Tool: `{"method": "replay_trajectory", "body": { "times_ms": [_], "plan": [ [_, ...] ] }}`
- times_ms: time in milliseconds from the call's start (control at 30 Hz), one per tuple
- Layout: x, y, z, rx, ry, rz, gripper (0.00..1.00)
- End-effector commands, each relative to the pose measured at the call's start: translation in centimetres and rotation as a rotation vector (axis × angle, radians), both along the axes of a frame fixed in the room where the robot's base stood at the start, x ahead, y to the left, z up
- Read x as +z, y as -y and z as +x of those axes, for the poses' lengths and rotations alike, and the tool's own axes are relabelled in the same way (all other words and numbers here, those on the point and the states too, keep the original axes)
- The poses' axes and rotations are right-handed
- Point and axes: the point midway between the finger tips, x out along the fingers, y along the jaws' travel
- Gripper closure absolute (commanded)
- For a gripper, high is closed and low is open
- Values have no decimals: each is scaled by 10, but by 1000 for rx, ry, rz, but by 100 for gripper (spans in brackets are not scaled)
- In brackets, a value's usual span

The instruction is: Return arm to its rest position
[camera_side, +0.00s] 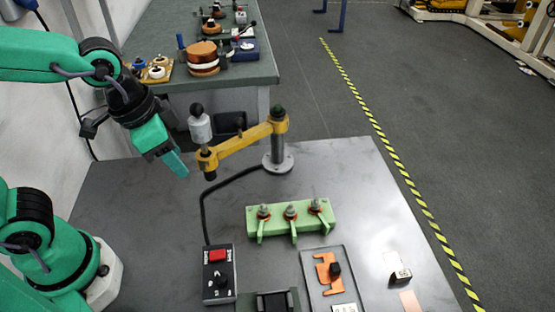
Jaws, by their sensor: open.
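My gripper (176,163) is at the end of my green arm on the left side of the camera_side view. It hangs in the air over the back left of the grey table (130,215), pointing down and to the right. Its teal fingers are seen edge-on, and nothing shows between them. It is just left of a yellow swing arm (243,145) with a grey-white knob (200,126), apparently apart from it. The swing arm is carried on a grey post (278,152) with a round foot.
A green block (291,219) with several posts stands mid-table. A control box (218,272) with a red switch is at the front. To its right are a plate (315,290) with a copper piece (325,272) and a small block (400,276). A second bench (255,75) stands behind.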

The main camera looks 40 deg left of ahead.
Motion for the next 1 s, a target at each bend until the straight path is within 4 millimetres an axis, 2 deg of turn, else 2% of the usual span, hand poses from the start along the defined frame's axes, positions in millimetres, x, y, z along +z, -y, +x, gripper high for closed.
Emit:
{"method": "replay_trajectory", "body": {
  "times_ms": [33, 200, 400, 600, 1000],
  "plan": [
    [7, -14, 0, 60, 25, -13, 57],
    [25, -52, -5, 239, 98, -45, 57],
    [39, -82, -15, 394, 163, -66, 57],
    [43, -93, -20, 454, 188, -73, 57],
    [44, -94, -20, 456, 189, -74, 57]
  ]
}}
